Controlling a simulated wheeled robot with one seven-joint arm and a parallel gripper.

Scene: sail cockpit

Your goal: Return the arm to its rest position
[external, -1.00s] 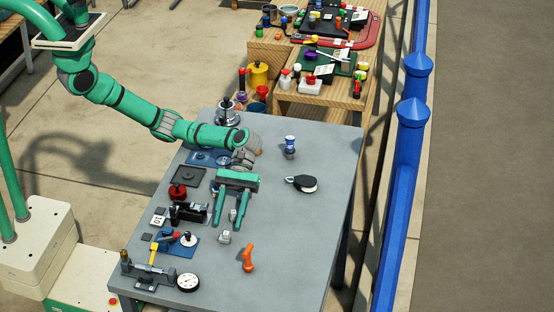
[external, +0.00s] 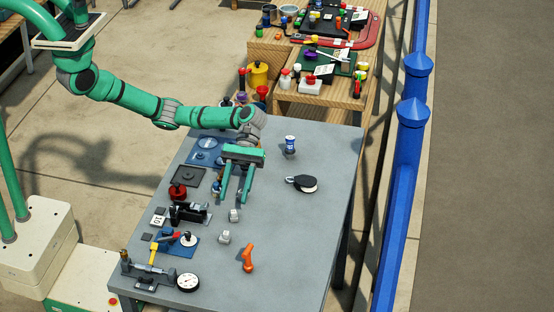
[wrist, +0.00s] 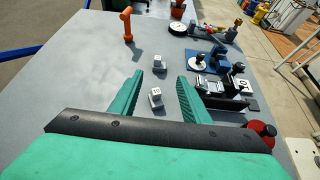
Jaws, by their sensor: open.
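My gripper (external: 236,186) is green and open, with its two fingers apart and nothing held between them. It hangs above the grey table (external: 310,240). In the wrist view my gripper (wrist: 162,85) shows its fingers spread, with two small grey-white blocks (wrist: 156,97) seen on the table past and between them. The same blocks show in the external view, one (external: 234,215) just below the fingertips and the other (external: 224,238) nearer the front. My arm (external: 165,112) reaches in from the upper left.
Fixtures line the table's left side, including a black device (external: 190,213), a red knob (external: 178,191) and a dial gauge (external: 188,282). An orange handle (external: 248,258), a black pulley-like piece (external: 302,184) and a blue-white item (external: 290,145) stand apart. The table's right side is mostly clear.

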